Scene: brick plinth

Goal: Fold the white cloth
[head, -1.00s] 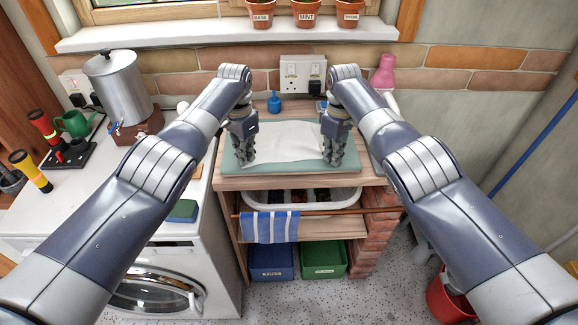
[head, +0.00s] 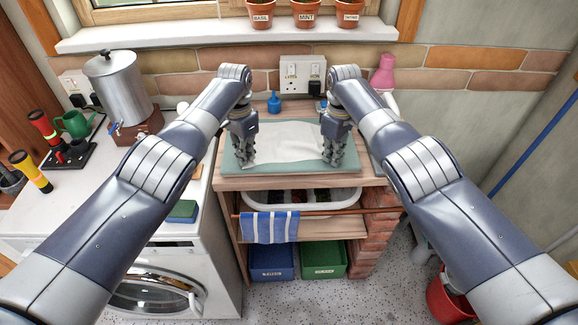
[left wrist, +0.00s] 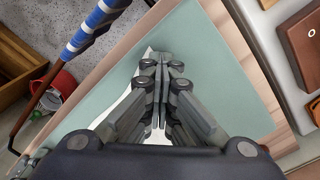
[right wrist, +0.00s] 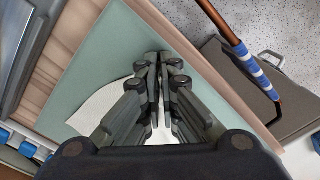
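The white cloth (head: 288,140) lies on a pale green mat (head: 222,163) on top of the wooden and brick stand. My left gripper (head: 243,165) points down at the cloth's near left part. In the left wrist view its fingers are together, with white cloth (left wrist: 149,53) at the tips. My right gripper (head: 333,163) points down at the near right part. In the right wrist view its fingers are together, with cloth (right wrist: 95,115) beside and between them. Both appear shut on the cloth; the exact pinch points are hidden by the fingers.
A blue bottle (head: 274,103) stands behind the mat, below a wall socket (head: 303,75). A pink bottle (head: 383,72) is at the back right. A striped towel (head: 270,227) hangs on the front rail. A metal urn (head: 118,85) stands on the left.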

